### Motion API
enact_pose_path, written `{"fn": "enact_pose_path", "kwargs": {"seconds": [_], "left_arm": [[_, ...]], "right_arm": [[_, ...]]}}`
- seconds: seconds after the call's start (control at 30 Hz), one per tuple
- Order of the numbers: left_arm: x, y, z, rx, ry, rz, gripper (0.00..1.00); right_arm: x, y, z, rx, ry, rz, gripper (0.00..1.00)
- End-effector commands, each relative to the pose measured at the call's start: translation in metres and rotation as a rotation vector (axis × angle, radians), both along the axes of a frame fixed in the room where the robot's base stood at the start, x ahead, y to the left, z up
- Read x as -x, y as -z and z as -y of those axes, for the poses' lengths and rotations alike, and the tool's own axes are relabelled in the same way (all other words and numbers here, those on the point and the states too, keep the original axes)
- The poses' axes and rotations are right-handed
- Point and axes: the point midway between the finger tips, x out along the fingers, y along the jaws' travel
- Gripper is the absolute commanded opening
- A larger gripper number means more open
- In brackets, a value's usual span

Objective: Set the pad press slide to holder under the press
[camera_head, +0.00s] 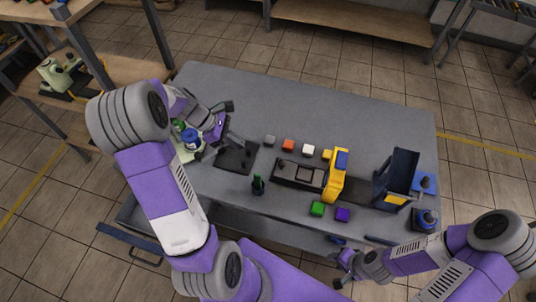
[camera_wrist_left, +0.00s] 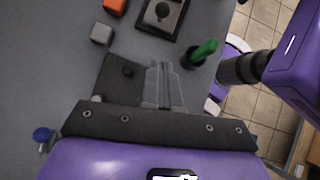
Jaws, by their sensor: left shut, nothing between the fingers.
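The pad press is a yellow arched frame (camera_head: 336,178) with a blue block on top, standing over a long dark slide base (camera_head: 297,173). The base's left end reaches out left of the frame. In the left wrist view the near end of this base holds a dark holder block (camera_wrist_left: 163,14) with a round recess, apart from the yellow frame. My left gripper (camera_head: 228,138) is shut and empty above a dark plate (camera_head: 237,157), left of the slide base; its fingers (camera_wrist_left: 164,85) show in the wrist view. My right gripper (camera_head: 343,271) is low by the table's front edge, its fingers too small to judge.
A dark upright stand (camera_head: 396,178) is at right. The table's back is clear.

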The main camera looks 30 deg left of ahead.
Motion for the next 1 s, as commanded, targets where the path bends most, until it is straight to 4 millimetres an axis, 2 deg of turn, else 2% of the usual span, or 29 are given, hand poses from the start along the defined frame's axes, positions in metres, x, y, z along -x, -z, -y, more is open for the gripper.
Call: {"fn": "enact_pose_path", "kwargs": {"seconds": [0.17,0.6,0.8,1.0], "left_arm": [[-0.004,0.013,0.009,0.002,0.003,-0.002,0.00],[-0.027,0.083,0.061,0.003,0.002,-0.004,0.00],[-0.040,0.084,0.086,0.001,0.003,0.000,0.00],[-0.043,0.085,0.094,0.000,0.002,-0.001,0.00]], "right_arm": [[-0.001,0.004,0.000,0.000,0.000,0.001,0.38],[-0.001,0.026,0.000,0.000,0.000,0.001,0.38],[-0.001,0.028,0.000,0.000,0.000,0.001,0.38],[-0.001,0.028,0.000,0.000,0.000,0.001,0.38]]}}
